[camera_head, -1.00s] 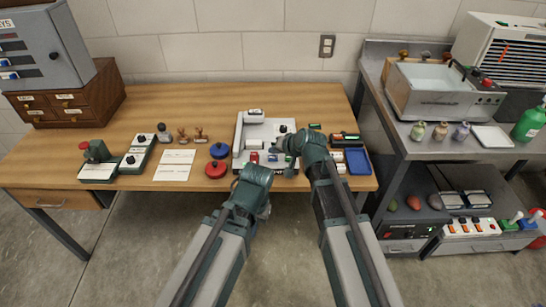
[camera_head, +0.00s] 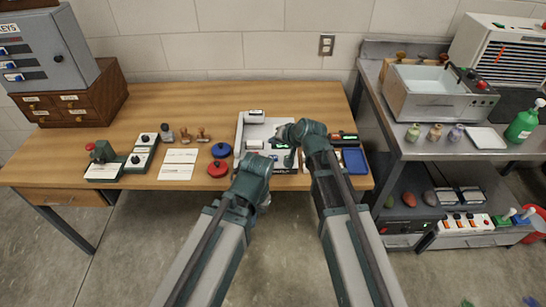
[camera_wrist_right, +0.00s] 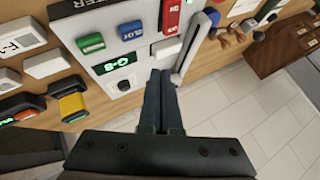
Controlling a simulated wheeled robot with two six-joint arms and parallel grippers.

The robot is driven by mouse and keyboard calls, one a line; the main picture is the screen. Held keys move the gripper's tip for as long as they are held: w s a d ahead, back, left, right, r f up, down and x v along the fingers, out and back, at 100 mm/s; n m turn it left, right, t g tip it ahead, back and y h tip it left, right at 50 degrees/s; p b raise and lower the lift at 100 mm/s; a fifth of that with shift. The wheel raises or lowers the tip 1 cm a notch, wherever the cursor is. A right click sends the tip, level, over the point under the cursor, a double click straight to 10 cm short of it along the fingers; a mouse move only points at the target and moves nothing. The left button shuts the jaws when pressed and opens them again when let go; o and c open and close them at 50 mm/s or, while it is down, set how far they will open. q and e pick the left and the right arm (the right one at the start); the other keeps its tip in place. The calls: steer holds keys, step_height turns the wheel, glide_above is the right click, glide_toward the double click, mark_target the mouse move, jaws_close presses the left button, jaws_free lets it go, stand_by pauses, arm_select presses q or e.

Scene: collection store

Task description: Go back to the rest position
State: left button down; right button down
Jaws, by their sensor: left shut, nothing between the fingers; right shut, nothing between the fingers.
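My right gripper (camera_head: 279,136) is over the light grey device on the table, its arm reaching in from the lower right. In the right wrist view its two dark fingers (camera_wrist_right: 160,82) are closed together with nothing between them. They point toward the device's front, below its green-lit display (camera_wrist_right: 120,60). I cannot tell whether they touch it. My left gripper (camera_head: 263,204) is lower, in front of the table's front edge, and partly hidden by its own wrist. It is shut and I see nothing held in it.
The grey device (camera_head: 241,135) stands on the wooden table (camera_head: 200,100). A red round knob (camera_head: 218,169) and a blue one (camera_head: 221,150) lie left of it, a blue tray (camera_head: 354,160) right. A metal bench (camera_head: 440,150) stands at the right. Floor before the table is clear.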

stand_by(0.3)
